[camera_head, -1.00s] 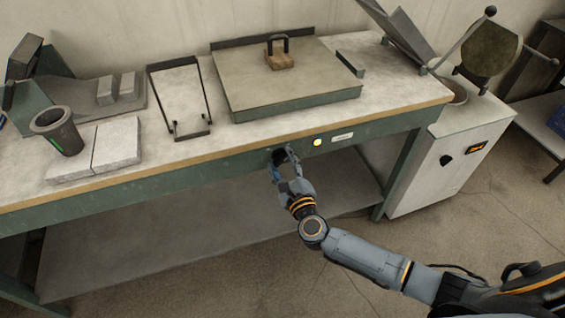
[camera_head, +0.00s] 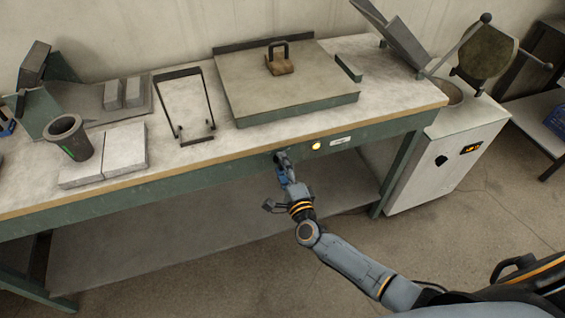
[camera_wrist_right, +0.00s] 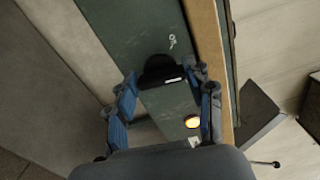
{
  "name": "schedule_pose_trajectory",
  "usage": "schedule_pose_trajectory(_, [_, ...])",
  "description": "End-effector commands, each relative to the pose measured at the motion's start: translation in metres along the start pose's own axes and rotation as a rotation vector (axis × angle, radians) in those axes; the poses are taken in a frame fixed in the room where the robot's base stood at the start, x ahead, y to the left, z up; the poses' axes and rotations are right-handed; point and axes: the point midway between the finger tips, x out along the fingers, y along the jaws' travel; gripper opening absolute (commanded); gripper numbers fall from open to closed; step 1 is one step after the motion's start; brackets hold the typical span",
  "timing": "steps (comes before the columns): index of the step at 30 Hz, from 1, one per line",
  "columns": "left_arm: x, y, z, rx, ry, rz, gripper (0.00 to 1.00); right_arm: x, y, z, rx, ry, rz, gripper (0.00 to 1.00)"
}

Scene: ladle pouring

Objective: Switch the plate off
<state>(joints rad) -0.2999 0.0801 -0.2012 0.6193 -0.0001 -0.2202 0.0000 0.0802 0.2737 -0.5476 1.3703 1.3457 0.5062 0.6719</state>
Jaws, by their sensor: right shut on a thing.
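The square grey plate (camera_head: 285,85) lies on the bench, with a small handled block (camera_head: 280,62) on top. Its black knob (camera_wrist_right: 160,68) sits on the green front rail and has a white mark. A small white "Off" marking (camera_wrist_right: 173,41) is beside the knob in the right wrist view. A yellow lamp (camera_head: 316,146) on the rail is lit; it also glows in the right wrist view (camera_wrist_right: 192,121). My right gripper (camera_head: 283,163) is at the rail, shut on the knob, and mostly hides it in the head view. My left gripper is not in view.
On the bench (camera_head: 225,137) stand a dark cup (camera_head: 67,137), pale slabs (camera_head: 125,148) and a black wire frame (camera_head: 181,105). A white cabinet (camera_head: 425,168) with a small display stands at the right. A lower shelf (camera_head: 170,235) runs under the bench.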

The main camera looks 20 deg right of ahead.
Motion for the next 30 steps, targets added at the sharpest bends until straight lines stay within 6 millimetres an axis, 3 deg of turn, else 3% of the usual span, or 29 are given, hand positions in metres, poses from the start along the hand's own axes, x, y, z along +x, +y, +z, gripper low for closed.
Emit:
schedule_pose_trajectory(18, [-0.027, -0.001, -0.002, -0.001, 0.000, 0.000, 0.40, -0.001, 0.003, 0.000, -0.575, -0.001, 0.004, 0.21])
schedule_pose_trajectory(30, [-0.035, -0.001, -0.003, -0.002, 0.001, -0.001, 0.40, -0.001, 0.005, -0.001, -0.829, -0.003, 0.005, 0.21])
